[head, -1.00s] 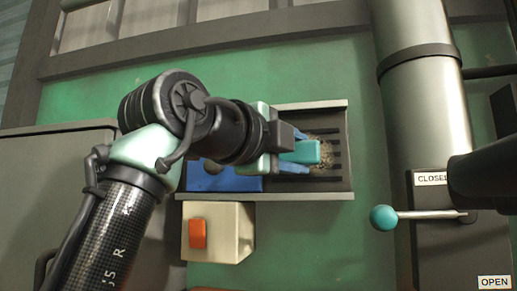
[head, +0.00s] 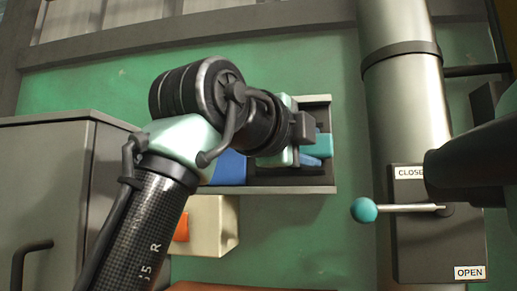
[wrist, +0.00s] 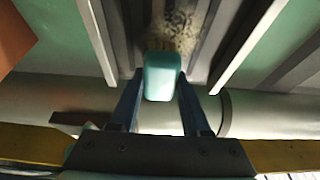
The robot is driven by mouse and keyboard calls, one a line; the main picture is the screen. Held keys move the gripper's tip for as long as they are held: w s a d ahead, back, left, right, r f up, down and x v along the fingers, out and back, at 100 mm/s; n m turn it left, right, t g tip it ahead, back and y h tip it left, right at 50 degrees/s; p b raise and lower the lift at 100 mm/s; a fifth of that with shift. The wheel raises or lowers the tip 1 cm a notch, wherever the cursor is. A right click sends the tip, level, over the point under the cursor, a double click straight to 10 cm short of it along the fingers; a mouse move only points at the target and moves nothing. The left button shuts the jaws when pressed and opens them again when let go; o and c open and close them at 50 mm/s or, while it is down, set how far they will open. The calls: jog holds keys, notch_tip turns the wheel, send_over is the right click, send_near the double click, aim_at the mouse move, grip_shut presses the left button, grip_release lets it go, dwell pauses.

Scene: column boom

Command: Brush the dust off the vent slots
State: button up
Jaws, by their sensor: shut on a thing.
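My gripper (head: 316,148) is shut on a teal block-shaped brush handle (head: 323,144), seen also in the wrist view (wrist: 162,76) between two blue fingers. It is in front of the right part of the vent (head: 318,98), a dark recess between two grey rails on the green wall. My arm hides most of the slots in the head view. In the wrist view, speckled tan dust (wrist: 177,30) lies on the vent just beyond the brush. A blue panel (head: 230,168) covers the vent's left part.
A beige box with an orange button (head: 181,228) sits below the vent. A grey cabinet (head: 60,180) stands at left. At right are a thick pipe (head: 402,110) and a lever with a teal knob (head: 364,210), beside CLOSED and OPEN labels. Green wall between vent and pipe is clear.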

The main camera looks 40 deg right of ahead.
jog(key=shift+w+a+r+p, duration=0.15)
jog(key=shift+w+a+p, duration=0.3)
jog(key=shift+w+p, duration=0.25)
jog(key=shift+s+d+r+p, duration=0.6)
jog(key=shift+s+r+p, duration=0.1)
jog(key=shift+p, duration=0.4)
jog(key=shift+w+a+r+p, duration=0.1)
jog(key=shift+w+a+p, duration=0.45)
jog(key=shift+w, duration=0.15)
jog(key=shift+w+a+f+p, duration=0.2)
jog(key=shift+w+a+p, duration=0.15)
jog(key=shift+w+a, duration=0.15)
jog(key=shift+s+d+r, duration=0.1)
jog(key=shift+s+d, duration=0.95)
jog(key=shift+s, duration=0.1)
